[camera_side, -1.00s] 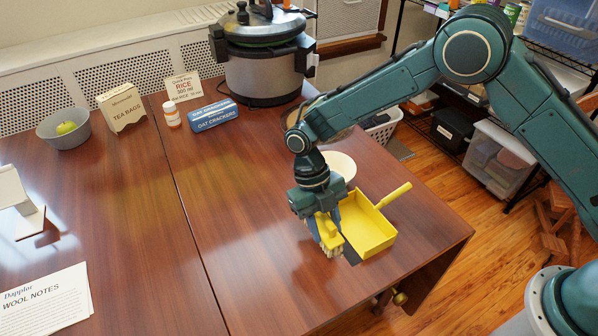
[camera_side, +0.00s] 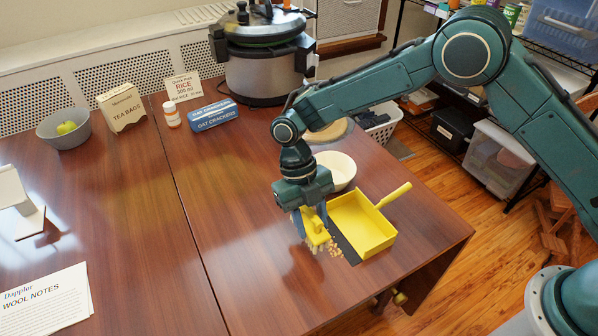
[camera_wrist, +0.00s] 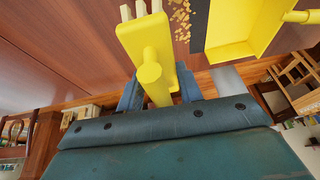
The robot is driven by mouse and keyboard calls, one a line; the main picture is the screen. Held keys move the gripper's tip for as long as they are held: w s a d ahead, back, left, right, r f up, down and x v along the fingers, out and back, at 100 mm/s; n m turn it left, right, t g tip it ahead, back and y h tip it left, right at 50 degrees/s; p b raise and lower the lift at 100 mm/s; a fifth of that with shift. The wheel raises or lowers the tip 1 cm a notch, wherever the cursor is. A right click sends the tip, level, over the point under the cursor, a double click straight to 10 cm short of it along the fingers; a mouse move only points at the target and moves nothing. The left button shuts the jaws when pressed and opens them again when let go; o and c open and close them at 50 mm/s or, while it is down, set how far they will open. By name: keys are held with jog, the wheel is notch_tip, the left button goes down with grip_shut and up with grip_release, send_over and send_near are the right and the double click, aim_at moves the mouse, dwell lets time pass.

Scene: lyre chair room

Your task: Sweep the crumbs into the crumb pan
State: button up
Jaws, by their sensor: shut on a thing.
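My gripper (camera_side: 308,212) is shut on the handle of a yellow brush (camera_side: 316,235) with pale bristles, bristles down at the table. The brush also shows in the wrist view (camera_wrist: 150,60), held between my fingers. The yellow crumb pan (camera_side: 366,230) lies to the right of the brush, its handle pointing up and right and a dark lip on its left side. The crumbs (camera_side: 336,246) are small and tan. They lie on the table between the brush and the pan's lip, and show in the wrist view (camera_wrist: 181,20). The visible pan floor looks bare.
A white bowl (camera_side: 338,170) stands just behind the pan. The table's right edge is close beyond the pan.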

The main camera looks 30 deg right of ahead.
jog(key=shift+f, duration=0.15)
jog(key=shift+f, duration=2.65)
jog(key=shift+f, duration=0.2)
jog(key=shift+d+r, duration=0.1)
jog(key=shift+d, duration=2.15)
jog(key=shift+a+r, duration=0.35)
jog(key=shift+r, duration=0.45)
jog(key=shift+a+r, duration=0.35)
jog(key=shift+r, duration=0.45)
jog(key=shift+a+r, duration=0.35)
jog(key=shift+r, duration=0.45)
